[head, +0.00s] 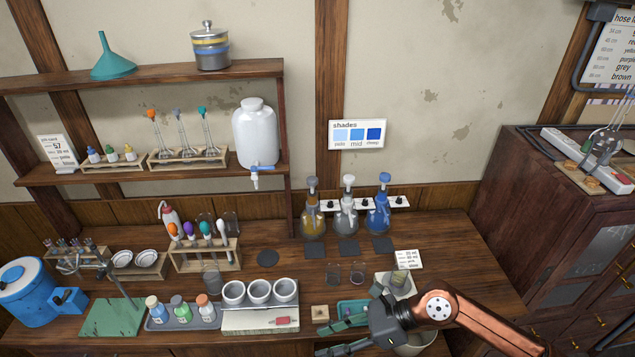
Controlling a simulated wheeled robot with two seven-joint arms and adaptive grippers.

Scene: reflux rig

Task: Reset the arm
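My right arm comes in from the lower right, with a copper-coloured link and a dark wrist. My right gripper (322,340) is low over the front edge of the bench, pointing left. Its fingers look apart, with nothing seen between them. My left arm and gripper do not show.
The wooden bench (450,240) holds a white three-cup unit (260,318), a bottle tray (150,322), a small wooden block (320,313) and two small beakers (357,273). Three flasks (347,222) stand behind. A pale bin (415,343) is below the arm.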

